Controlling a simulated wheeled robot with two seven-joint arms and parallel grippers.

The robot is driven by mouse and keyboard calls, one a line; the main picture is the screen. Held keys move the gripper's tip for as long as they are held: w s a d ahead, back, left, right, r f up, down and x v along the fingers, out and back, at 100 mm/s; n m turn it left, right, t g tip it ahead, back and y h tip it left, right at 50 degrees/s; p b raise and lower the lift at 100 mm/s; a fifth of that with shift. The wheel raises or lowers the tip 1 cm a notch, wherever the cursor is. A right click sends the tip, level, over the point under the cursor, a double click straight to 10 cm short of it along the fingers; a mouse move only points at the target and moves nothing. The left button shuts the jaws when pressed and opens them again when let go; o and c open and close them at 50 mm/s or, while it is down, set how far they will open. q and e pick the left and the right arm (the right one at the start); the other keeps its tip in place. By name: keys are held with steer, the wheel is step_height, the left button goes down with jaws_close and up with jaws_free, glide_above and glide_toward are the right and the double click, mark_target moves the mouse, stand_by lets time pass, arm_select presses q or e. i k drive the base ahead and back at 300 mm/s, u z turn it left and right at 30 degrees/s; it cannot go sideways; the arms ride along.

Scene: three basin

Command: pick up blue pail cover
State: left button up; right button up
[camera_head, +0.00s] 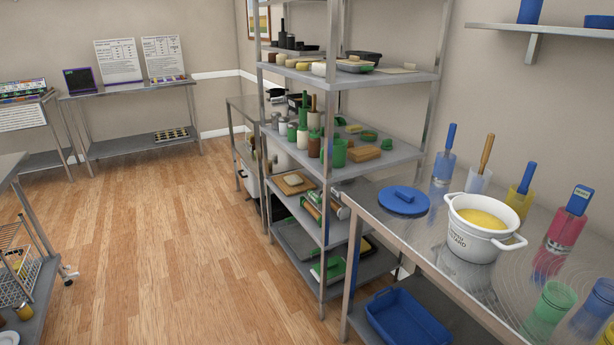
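A round blue cover (403,201) with a raised blue handle on top lies flat on the steel table (392,242) at the right, near its far left end. Just right of it stands a white two-handled pot (468,247) with yellow contents and dark lettering on its side. The cover is beside the pot and apart from it. No blue pail is clearly seen. Neither of my grippers shows in the head view.
A tall steel shelf (390,156) with bottles and boards stands just beyond the table. Utensils in coloured holders (478,180) line the table's back edge. A blue bin (405,318) sits on the lower shelf. The wood floor (190,250) at the left is clear.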

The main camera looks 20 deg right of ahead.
mark_target(398, 198)
steer(key=u, duration=0.2)
steer(key=i, duration=2)
steer(key=z, duration=1.35)
steer(key=i, duration=1.15)
steer(key=z, duration=1.25)
